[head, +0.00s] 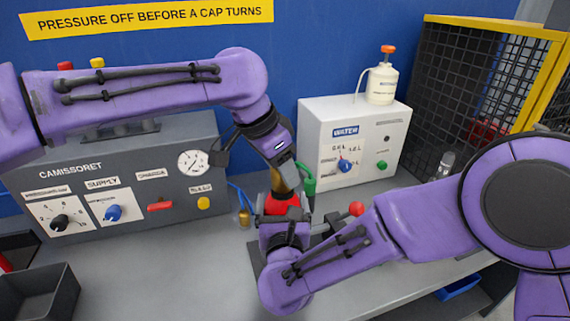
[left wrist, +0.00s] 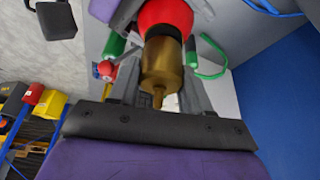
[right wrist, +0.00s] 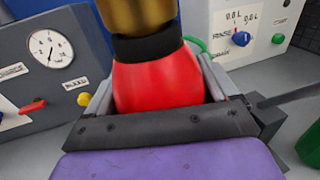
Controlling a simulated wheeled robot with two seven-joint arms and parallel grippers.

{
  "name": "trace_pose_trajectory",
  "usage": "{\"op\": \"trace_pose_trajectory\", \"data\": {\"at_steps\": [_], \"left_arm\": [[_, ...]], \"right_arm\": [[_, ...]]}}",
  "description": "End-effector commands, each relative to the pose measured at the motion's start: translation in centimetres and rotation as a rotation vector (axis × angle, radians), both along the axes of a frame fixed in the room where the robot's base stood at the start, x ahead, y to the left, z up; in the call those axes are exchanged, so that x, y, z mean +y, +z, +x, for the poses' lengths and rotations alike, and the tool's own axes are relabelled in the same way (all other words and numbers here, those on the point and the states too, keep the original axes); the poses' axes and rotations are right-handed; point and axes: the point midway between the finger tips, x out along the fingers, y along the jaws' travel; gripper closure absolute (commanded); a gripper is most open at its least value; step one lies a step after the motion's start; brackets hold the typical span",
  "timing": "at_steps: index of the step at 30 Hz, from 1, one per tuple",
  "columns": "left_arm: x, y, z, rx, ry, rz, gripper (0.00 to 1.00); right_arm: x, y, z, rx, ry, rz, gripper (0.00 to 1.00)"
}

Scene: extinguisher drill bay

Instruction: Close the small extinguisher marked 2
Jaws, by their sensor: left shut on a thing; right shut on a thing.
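A small red extinguisher (head: 281,204) stands upright at the bench's middle, largely hidden by my arms; no number shows on it. My right gripper (head: 283,214) is shut around its red body, which also shows in the right wrist view (right wrist: 157,82). A brass cap (left wrist: 163,65) sits on top, above a black collar (right wrist: 146,47); in the right wrist view cap and collar line up, but I cannot tell how tightly it is screwed. My left gripper (head: 284,179) comes from above and is shut on the brass cap.
A grey Camissoret console (head: 130,175) with gauge (head: 193,162) stands left. A white Water box (head: 320,135) carries a cream bottle (head: 381,85) behind. A green hose fitting (head: 307,181) is close beside the cap. A dark bin (head: 35,298) is front left; a mesh cage (head: 455,85) stands right.

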Motion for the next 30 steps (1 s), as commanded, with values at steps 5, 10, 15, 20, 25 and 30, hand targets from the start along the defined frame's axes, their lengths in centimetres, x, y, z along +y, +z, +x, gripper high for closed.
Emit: {"op": "trace_pose_trajectory", "data": {"at_steps": [5,10,15,20,25,30], "left_arm": [[-0.01,-0.04,0.08,0.004,-0.133,0.000,0.90],[-0.06,-0.16,0.30,0.007,-0.687,-0.007,0.90],[-0.18,-0.17,0.28,0.003,-1.290,-0.006,0.90],[-0.08,-0.05,0.25,0.001,-1.593,-0.006,0.90],[0.04,-0.03,0.31,-0.004,-1.700,-0.003,0.90],[0.13,0.00,0.34,-0.004,-1.702,0.000,0.90]], "right_arm": [[-0.01,-0.14,-0.04,0.003,0.000,-0.001,0.98],[-0.03,-0.14,-0.04,0.003,0.000,-0.001,0.98],[0.02,-0.14,-0.05,0.003,0.001,0.000,0.98],[0.01,-0.16,-0.06,0.003,0.001,-0.001,0.98],[-0.04,-0.17,-0.07,0.003,0.000,-0.001,0.98],[-0.06,-0.18,-0.09,0.004,0.000,-0.001,0.98]]}}
